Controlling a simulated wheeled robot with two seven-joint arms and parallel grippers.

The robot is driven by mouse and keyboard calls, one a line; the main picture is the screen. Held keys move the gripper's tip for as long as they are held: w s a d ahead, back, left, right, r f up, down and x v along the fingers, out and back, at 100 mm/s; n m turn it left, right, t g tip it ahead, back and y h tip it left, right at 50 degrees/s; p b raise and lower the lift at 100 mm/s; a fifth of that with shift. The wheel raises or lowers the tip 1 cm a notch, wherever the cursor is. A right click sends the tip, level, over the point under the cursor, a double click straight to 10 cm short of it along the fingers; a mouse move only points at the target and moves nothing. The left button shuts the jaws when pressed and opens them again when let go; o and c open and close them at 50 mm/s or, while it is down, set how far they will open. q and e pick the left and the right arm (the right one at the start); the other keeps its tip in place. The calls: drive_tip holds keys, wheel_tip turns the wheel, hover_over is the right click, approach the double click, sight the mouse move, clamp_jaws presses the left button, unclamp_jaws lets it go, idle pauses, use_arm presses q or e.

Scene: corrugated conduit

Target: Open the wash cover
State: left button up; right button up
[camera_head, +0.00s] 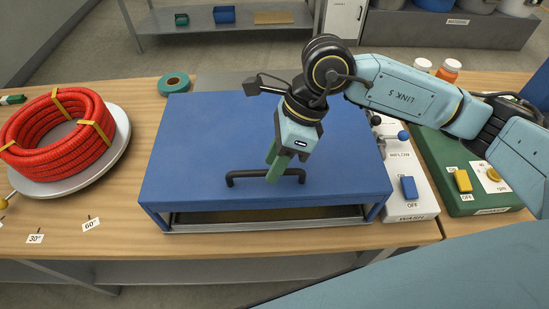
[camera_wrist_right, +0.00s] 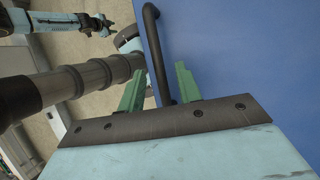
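The wash cover (camera_head: 210,140) is a wide blue lid lying flat over a metal-framed unit on the table. A black bar handle (camera_head: 243,175) stands near its front edge. My right gripper (camera_head: 277,168) points down at the handle. In the right wrist view, the green fingers of my right gripper (camera_wrist_right: 158,92) are apart, with the handle (camera_wrist_right: 157,50) between them. A gap shows beside the bar, so the fingers do not look closed on it. A teal and dark arm part (camera_wrist_right: 85,22) shows at the upper left there; its fingers are not clear.
A red corrugated conduit coil (camera_head: 60,135) lies on a round grey plate (camera_head: 122,130) at the left. Green tape (camera_head: 173,83) lies behind the cover. A white WASH switch panel (camera_head: 405,175) and a green control box (camera_head: 450,165) stand close on the right.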

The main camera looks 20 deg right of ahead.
drive_tip(key=shift+a+f, duration=0.1)
drive_tip(key=shift+f, duration=0.1)
clamp_jaws()
idle(0.3)
